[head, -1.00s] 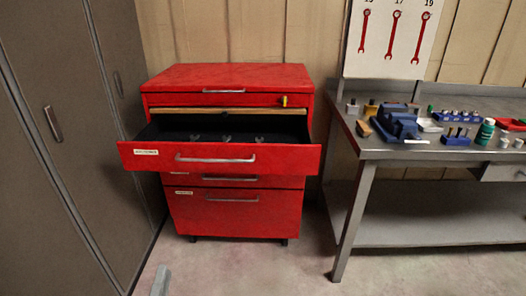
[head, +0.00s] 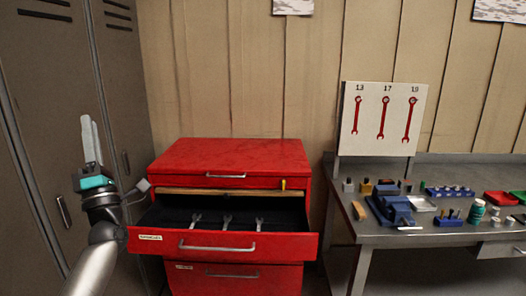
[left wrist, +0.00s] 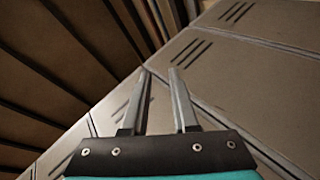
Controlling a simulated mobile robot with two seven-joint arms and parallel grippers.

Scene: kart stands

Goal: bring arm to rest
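My left arm is raised at the left of the head view, with its gripper (head: 88,140) pointing up in front of the grey lockers. In the left wrist view the two fingers of the left gripper (left wrist: 159,100) stand apart with nothing between them. Behind them show the locker and the wall boards. The left gripper is left of the red tool cabinet (head: 230,158) and above its open drawer (head: 210,245), touching neither. My right gripper is not in the head view.
The open drawer holds three wrenches (head: 227,222). Grey lockers (head: 40,110) stand close on the left. A metal workbench (head: 350,240) at right carries a blue vise (head: 390,205) and several small items. A wrench board (head: 383,118) hangs above it.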

